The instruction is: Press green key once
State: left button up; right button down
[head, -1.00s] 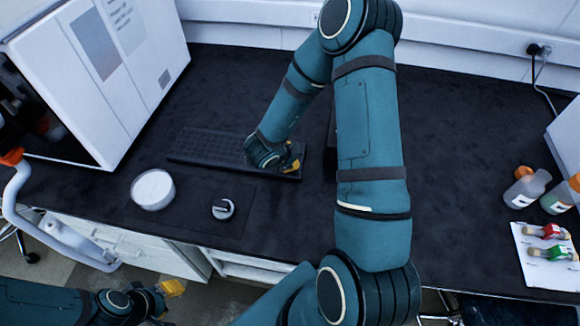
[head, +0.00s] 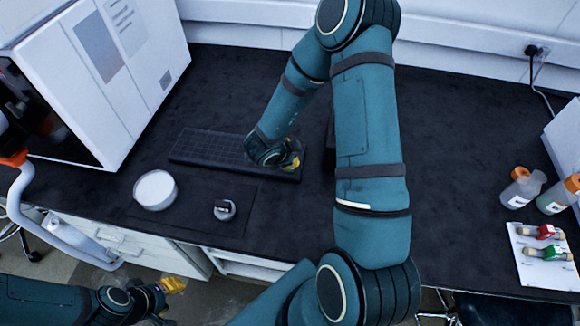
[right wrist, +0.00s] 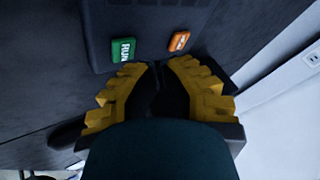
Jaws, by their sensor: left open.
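The green key (right wrist: 122,50), marked RUN, sits on a dark panel (right wrist: 150,15) in the right wrist view. An orange key (right wrist: 178,41) is to its right. My right gripper (right wrist: 156,85) is shut and empty, its yellow-edged fingers just below the two keys in that view. I cannot tell whether a fingertip touches the green key. In the head view my right gripper (head: 291,161) is at the right end of the dark keyboard (head: 205,148), and the green key is not visible there. My left gripper (head: 174,285) is open and empty, low at the left.
A round white-topped dish (head: 155,190) and a small knob-like item (head: 224,210) are on the bench in front of the keyboard. A white instrument (head: 120,70) stands at left. Bottles (head: 522,188) and a white card with red and green items (head: 540,270) are at right.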

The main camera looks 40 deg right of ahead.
jog(key=shift+r+p, duration=2.2)
jog(key=shift+r, duration=0.3)
jog(key=shift+f, duration=0.1)
